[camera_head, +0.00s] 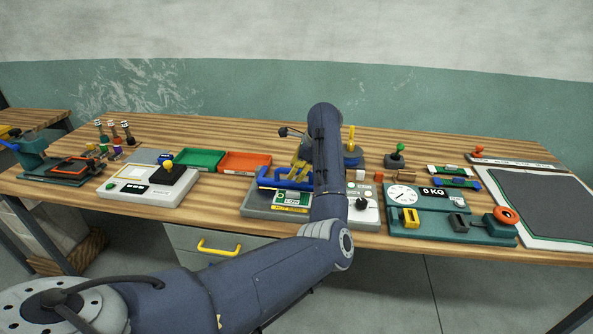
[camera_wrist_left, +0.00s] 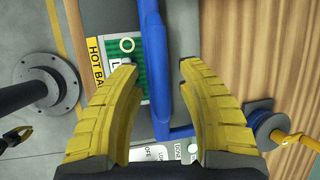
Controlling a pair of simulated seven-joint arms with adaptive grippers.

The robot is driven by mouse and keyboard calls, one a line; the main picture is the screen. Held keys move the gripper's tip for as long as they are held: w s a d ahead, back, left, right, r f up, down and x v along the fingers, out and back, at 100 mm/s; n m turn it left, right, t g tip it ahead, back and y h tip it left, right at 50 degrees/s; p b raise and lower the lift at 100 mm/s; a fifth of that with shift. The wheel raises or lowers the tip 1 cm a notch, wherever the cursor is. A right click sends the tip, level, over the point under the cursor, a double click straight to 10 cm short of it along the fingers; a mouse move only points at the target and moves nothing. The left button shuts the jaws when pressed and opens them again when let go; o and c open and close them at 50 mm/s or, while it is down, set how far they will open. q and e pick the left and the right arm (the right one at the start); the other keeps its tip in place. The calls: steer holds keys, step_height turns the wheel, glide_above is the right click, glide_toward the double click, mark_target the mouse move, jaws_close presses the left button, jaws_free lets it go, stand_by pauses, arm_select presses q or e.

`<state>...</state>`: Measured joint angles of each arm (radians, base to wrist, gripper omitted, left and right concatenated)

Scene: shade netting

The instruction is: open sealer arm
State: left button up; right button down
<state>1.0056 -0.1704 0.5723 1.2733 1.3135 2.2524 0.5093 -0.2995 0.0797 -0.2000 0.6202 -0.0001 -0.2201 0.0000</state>
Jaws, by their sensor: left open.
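The sealer (camera_head: 258,211) is a grey unit with a green-and-white display and a yellow label, at the front middle of the bench. Its blue sealer arm (camera_head: 271,183) lies low over the body. In the left wrist view the blue arm (camera_wrist_left: 155,70) runs between my yellow fingers. My left gripper (camera_wrist_left: 158,64) is open, with one fingertip on each side of the blue bar and a gap to each visible. In the head view my left gripper (camera_head: 300,168) is mostly hidden behind my own forearm.
Left of the sealer stand a white device (camera_head: 147,186), a green tray (camera_head: 200,158) and an orange tray (camera_head: 245,162). A teal scale station (camera_head: 450,225) stands to the right. A yellow-handled drawer (camera_head: 218,248) is below.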

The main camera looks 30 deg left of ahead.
arm_select(q)
jaws_close()
stand_by(0.3)
stand_by(0.4)
